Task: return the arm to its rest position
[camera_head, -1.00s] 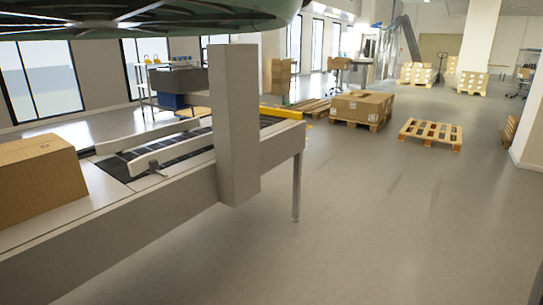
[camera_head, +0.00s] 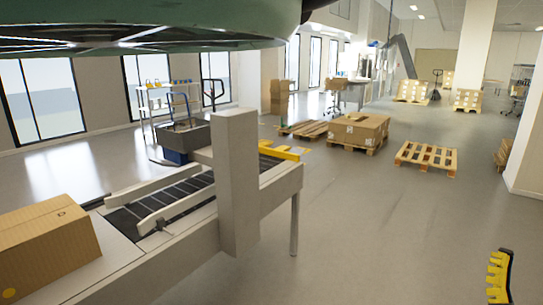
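My gripper cannot be made out in the head view, and no fingers show. The arm's pose cannot be read from this frame. A yellow and black toothed piece (camera_head: 499,277) shows at the lower right; I cannot tell what it belongs to.
A conveyor table (camera_head: 262,207) with a grey post (camera_head: 237,180) carries a cardboard box (camera_head: 45,245) at left. Behind stand a boxed pallet (camera_head: 357,132) and an empty pallet (camera_head: 426,157). A green rounded shape (camera_head: 150,25) covers the top left. The floor at right is largely open.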

